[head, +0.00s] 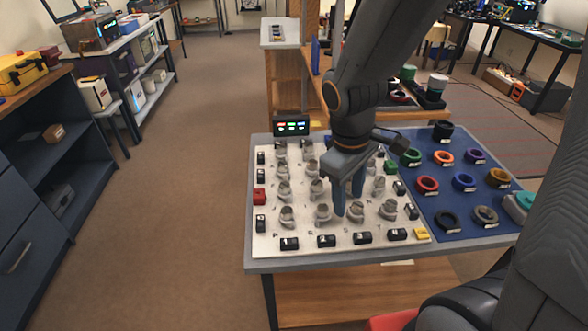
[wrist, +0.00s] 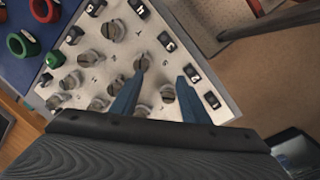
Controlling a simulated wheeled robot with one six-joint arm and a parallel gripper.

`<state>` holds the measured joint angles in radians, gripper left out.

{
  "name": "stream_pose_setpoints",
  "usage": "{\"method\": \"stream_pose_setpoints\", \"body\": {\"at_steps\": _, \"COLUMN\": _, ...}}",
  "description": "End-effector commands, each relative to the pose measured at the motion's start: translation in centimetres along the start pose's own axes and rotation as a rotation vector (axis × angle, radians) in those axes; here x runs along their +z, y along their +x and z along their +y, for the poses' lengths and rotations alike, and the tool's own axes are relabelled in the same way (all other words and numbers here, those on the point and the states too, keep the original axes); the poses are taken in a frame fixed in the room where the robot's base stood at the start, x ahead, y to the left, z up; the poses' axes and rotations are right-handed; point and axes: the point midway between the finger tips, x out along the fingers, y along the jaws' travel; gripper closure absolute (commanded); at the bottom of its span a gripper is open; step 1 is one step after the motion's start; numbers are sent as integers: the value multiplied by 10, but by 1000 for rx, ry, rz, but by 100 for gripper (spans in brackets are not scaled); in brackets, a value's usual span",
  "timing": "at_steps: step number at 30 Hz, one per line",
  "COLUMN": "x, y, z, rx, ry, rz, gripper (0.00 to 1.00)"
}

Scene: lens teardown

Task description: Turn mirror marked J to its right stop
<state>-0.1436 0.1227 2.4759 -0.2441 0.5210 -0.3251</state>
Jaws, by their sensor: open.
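A pale board (head: 268,235) on the table carries several grey round mirror mounts (head: 323,212) in rows, each with a slotted disc on top. The small letters beside them are too small to read surely, so I cannot tell which mount is J. My gripper (head: 348,203) points down over the right half of the board, its two blue fingers apart and empty. I cannot tell whether either finger touches a mount.
Black labelled blocks (head: 326,240) line the board's edges, with a red block (head: 260,197) at left and a yellow one (head: 421,233) at the front right corner. A blue mat (head: 440,205) holds coloured rings (head: 428,184). A small display (head: 291,125) stands behind the board.

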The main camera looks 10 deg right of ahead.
Motion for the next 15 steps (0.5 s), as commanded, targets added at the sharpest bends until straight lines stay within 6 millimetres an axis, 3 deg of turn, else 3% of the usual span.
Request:
{"method": "stream_pose_setpoints", "body": {"at_steps": 3, "x": -44, "y": -19, "z": -6, "rx": 94, "ry": -578, "rz": -22, "gripper": 58}}
{"method": "stream_pose_setpoints", "body": {"at_steps": 9, "x": -116, "y": -34, "z": -30, "rx": 234, "ry": -1412, "rz": -79, "gripper": 58}}
{"method": "stream_pose_setpoints", "body": {"at_steps": 12, "x": -140, "y": -37, "z": -44, "rx": 283, "ry": -1678, "rz": -106, "gripper": 58}}
{"method": "stream_pose_setpoints", "body": {"at_steps": 15, "x": -154, "y": -37, "z": -52, "rx": 310, "ry": -1827, "rz": -123, "gripper": 58}}
